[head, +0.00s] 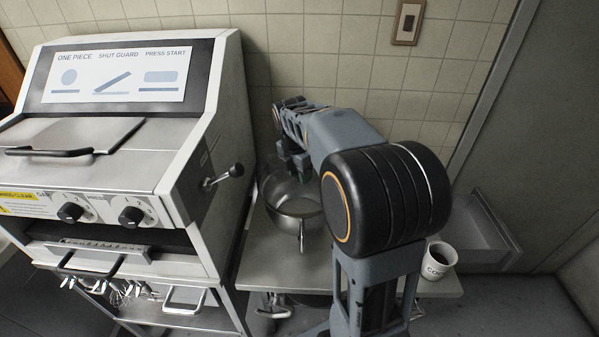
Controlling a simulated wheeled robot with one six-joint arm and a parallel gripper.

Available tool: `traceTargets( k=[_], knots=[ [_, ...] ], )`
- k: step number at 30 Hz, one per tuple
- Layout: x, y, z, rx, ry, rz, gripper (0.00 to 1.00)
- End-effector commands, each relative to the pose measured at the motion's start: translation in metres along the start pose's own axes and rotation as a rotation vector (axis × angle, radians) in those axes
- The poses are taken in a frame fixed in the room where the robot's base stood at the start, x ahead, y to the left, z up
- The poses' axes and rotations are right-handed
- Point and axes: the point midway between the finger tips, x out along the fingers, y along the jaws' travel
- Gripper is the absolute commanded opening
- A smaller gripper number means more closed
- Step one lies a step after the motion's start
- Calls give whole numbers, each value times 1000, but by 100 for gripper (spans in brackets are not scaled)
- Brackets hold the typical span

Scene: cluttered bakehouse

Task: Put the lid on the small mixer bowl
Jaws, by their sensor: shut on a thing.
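The small mixer bowl (298,208) is shiny metal and stands on a grey metal table beside the large machine. A handle shows at its front. My gripper (301,174) is over the bowl's far side, partly hidden by my own arm. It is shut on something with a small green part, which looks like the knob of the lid. The lid's outline is hard to make out; a faint see-through edge shows above the bowl's left rim. I cannot tell whether the lid touches the rim.
The large machine (225,110) stands close on the left, with a black-knobbed lever (237,170) sticking out towards the bowl. A white cup (438,262) with dark contents is at the table's right end. A grey open bin (475,235) is at the right. A tiled wall (330,50) is behind.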

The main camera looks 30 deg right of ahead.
Motion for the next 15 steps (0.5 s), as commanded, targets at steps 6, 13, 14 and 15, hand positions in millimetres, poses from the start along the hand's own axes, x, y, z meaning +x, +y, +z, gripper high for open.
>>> traceTargets(
  k=[6, 13, 14, 15],
  knots=[
    [5, 0, -1, 0, 0, 0, 7],
    [11, 0, -2, 0, 0, 0, 7],
    [12, 0, -2, 0, 0, 0, 7],
    [13, 0, -2, 0, 0, 0, 7]
  ],
)
